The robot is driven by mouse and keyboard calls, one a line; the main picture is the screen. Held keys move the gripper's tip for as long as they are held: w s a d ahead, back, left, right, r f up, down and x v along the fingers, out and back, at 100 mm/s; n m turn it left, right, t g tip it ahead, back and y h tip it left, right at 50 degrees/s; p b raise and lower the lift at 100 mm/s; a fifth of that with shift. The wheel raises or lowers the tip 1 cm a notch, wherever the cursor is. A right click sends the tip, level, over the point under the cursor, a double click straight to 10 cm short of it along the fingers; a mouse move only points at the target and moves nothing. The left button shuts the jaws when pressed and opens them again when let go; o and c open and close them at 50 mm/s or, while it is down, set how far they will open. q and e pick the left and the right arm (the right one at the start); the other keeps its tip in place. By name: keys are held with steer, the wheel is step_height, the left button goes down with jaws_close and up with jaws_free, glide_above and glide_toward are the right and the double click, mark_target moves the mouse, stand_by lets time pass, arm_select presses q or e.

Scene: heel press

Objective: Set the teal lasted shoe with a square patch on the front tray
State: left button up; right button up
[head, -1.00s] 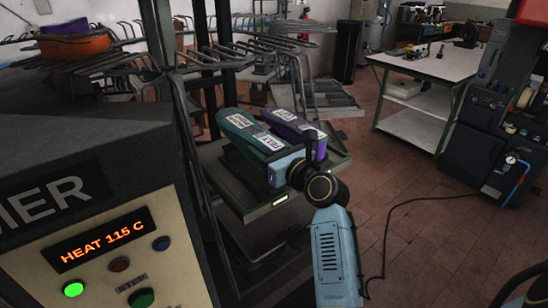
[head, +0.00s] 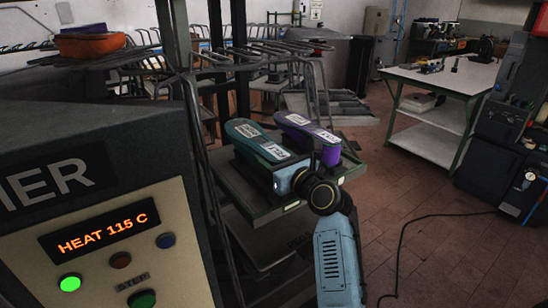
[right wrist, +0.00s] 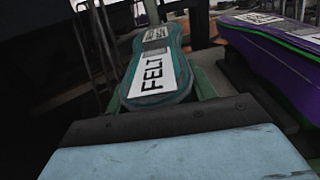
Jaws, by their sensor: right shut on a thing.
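The teal shoe (head: 262,142) is sole up over the tray (head: 268,216) of the rack, its near end at my right gripper (head: 282,176). My right gripper is shut on this near end. In the right wrist view, the teal shoe (right wrist: 182,72) points away from the dark jaw (right wrist: 165,122) and shows a white FELT label with a second label farther along. My left gripper is out of view.
A heater cabinet (head: 110,225) reading HEAT 115 C fills the near left. Rack posts and wire racks (head: 290,60) stand behind the shoes. A white table (head: 450,78) stands at the back right. Floor on the right is clear except a cable.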

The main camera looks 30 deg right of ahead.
steer(key=shift+f, duration=0.6)
stand_by(0.9)
steer(key=o, duration=1.6)
steer(key=shift+f, duration=0.25)
steer(key=s, duration=0.4)
steer(key=s+d, duration=0.1)
steer(key=s, duration=0.8)
steer(key=shift+s+d+r, duration=0.2)
steer(key=shift+d, duration=0.2)
